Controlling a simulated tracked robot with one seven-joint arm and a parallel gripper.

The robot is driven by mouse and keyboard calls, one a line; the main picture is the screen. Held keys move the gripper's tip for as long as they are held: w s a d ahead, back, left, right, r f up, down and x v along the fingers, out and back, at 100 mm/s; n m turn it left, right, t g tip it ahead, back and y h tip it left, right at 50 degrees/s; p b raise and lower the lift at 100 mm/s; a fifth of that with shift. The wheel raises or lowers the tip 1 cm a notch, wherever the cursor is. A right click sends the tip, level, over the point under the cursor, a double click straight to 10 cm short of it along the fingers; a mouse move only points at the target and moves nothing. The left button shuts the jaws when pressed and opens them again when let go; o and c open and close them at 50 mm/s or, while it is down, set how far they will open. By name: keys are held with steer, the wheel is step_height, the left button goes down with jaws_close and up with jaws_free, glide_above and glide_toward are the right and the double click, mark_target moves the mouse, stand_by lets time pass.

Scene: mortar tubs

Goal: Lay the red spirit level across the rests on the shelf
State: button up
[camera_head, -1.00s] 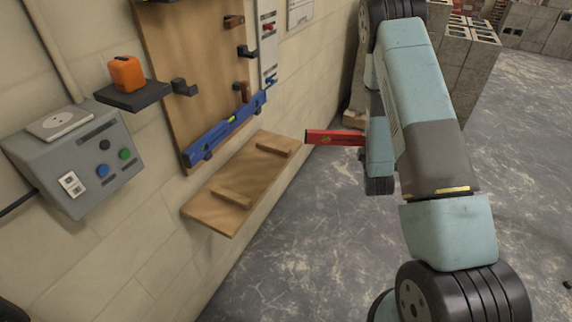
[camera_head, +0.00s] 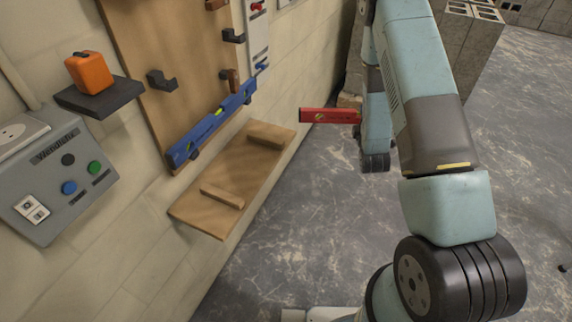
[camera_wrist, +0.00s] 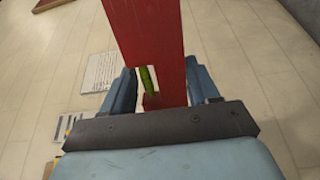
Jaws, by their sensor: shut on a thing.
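The red spirit level (camera_head: 328,116) sticks out to the left from behind my arm in the head view, in the air to the right of the shelf. In the wrist view the red level (camera_wrist: 146,35) runs up between the two fingers of my gripper (camera_wrist: 162,92), which is shut on it; a green vial shows on it. The gripper itself is hidden behind my arm in the head view. The wooden shelf (camera_head: 215,222) is fixed to the wall and bears two wooden rests, a near one (camera_head: 222,197) and a far one (camera_head: 266,136). Both rests are bare.
A blue level (camera_head: 210,125) hangs on hooks on the wooden wall board (camera_head: 135,60) above the shelf. An orange device (camera_head: 90,72) sits on a small dark ledge (camera_head: 103,100). A grey control box (camera_head: 50,185) is at left. Concrete blocks (camera_head: 455,50) stand behind my arm.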

steer(key=s+a+f+n+g+y, duration=0.25)
steer(key=a+n+y, duration=0.2)
steer(key=a, duration=0.35)
steer(key=s+a+f+n+g+y, duration=0.1)
steer(key=s+a+f+n+y, duration=0.25)
steer(key=a+y, duration=0.35)
steer(key=s+a+n+g+y, duration=0.55)
steer(key=s+a+g, duration=0.25)
steer(key=s+a, duration=0.35)
steer(key=shift+f+x, duration=0.15)
steer(key=shift+x, duration=1.95)
steer(key=shift+f+x, duration=0.15)
steer(key=shift+x, duration=4.45)
steer(key=shift+s+f, duration=0.1)
steer(key=shift+f, duration=0.8)
steer(key=o, duration=1.2)
steer(key=shift+f, duration=0.1)
